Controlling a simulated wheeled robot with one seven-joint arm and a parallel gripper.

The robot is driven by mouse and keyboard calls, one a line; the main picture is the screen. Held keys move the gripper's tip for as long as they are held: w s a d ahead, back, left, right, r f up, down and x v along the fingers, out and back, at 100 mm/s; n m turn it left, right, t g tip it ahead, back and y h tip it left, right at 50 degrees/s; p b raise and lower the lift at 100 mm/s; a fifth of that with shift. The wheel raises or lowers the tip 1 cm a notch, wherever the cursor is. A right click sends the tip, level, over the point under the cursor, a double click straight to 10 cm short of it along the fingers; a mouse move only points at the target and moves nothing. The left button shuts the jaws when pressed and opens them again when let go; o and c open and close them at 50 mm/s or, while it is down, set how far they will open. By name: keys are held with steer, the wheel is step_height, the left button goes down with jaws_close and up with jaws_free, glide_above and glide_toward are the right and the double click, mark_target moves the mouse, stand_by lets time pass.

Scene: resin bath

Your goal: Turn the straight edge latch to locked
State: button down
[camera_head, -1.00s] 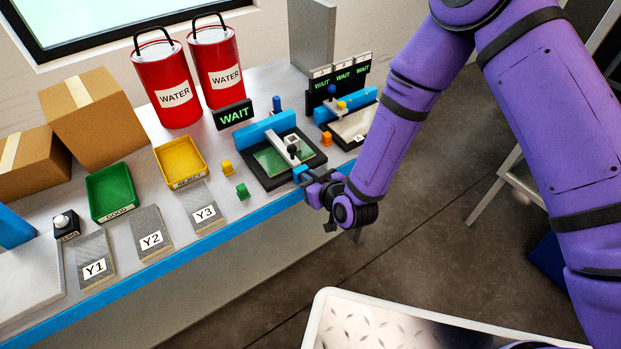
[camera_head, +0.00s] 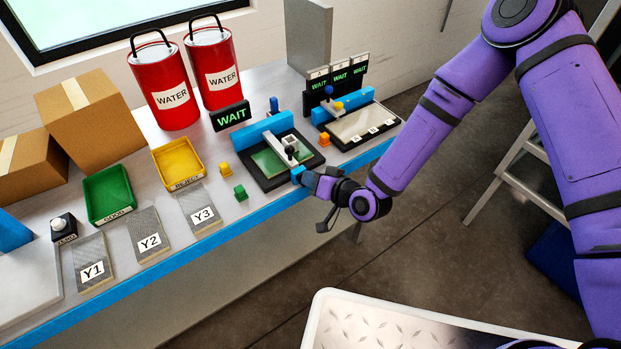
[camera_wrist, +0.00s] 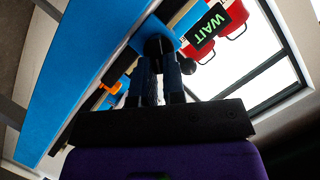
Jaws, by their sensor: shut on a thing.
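The straight edge (camera_head: 281,149) is a pale bar lying across a black-framed tray (camera_head: 309,163) with a green plate inside. It carries a black knob. A small blue piece (camera_head: 298,174) at its near end, at the bench's front edge, appears to be the latch. My gripper (camera_head: 306,177) reaches it from the right and is shut on it; the fingers hide much of it. In the wrist view my gripper (camera_wrist: 160,66) has both fingers close together at a dark round part below the blue surface. The latch's lock position cannot be read.
A second blue-railed fixture (camera_head: 360,123) stands to the right, with an orange block (camera_head: 324,139) between. A WAIT sign (camera_head: 231,115), green tray (camera_head: 109,193) and yellow tray (camera_head: 178,163) are left or behind.

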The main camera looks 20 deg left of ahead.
steer(key=m+y, duration=0.1)
steer(key=m, duration=0.1)
steer(key=f+m+y, duration=0.1)
steer(key=m, duration=0.2)
steer(key=m+y, duration=0.2)
steer(key=m, duration=0.1)
steer(key=shift+w+d+f+g, duration=0.25)
steer(key=shift+d+f+g, duration=0.05)
steer(key=shift+g, duration=0.1)
steer(key=shift+m, duration=0.3)
steer(key=c, duration=1.2)
jaws_free()
steer(key=v, duration=1)
steer(key=shift+d, duration=0.35)
steer(key=shift+s+f, duration=0.1)
